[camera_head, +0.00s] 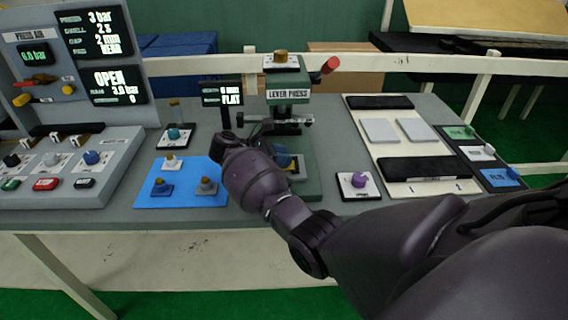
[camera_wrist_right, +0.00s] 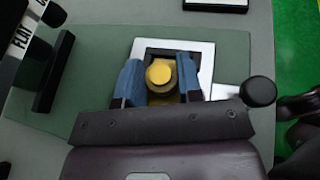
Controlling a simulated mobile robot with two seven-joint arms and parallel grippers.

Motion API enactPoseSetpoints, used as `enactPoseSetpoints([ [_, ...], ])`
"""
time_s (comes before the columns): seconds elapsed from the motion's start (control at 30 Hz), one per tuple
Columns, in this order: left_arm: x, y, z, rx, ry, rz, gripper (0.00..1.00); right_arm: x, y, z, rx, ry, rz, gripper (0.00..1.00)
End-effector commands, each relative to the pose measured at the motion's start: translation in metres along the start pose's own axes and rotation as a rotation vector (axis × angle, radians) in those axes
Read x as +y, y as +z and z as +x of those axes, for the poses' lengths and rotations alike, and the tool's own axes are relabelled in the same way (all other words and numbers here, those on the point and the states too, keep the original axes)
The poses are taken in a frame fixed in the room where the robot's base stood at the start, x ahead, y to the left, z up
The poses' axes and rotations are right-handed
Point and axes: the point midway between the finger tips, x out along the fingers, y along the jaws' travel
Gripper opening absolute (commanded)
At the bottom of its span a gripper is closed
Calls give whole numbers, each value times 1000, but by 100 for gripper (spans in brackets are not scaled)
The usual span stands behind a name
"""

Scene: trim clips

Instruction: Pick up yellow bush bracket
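The yellow bush bracket (camera_wrist_right: 160,74) sits in the square white-framed nest on the green base of the lever press (camera_head: 303,185). In the right wrist view its round yellow top shows between my two blue fingers. My right gripper (camera_wrist_right: 160,80) reaches down around it, one finger on each side. The fingers are very close to its sides, and I cannot tell if they touch. In the head view, my right gripper (camera_head: 284,160) is at the press, and my wrist hides much of the nest. My left gripper is not in view.
A blue mat (camera_head: 182,205) with several small brackets lies left of the press. A purple-topped piece (camera_head: 360,180) stands on a white plate to the right. The press column, its red-knobbed lever (camera_head: 330,65) and a small display (camera_head: 222,94) stand close to my gripper.

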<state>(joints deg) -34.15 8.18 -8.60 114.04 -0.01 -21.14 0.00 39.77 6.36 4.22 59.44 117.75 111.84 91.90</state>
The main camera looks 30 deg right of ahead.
Motion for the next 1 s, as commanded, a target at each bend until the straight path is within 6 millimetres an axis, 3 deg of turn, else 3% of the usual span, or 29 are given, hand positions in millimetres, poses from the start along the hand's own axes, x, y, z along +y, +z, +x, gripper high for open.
enactPoseSetpoints([
  [0.1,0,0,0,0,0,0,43,0,0,0,0,0,1,9],
  [0.47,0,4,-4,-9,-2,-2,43,0,11,-5,1,1,4,9],
  [0.67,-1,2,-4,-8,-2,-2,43,1,45,-20,3,2,6,9],
  [1.0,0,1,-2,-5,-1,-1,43,0,126,-53,3,2,5,9],
])
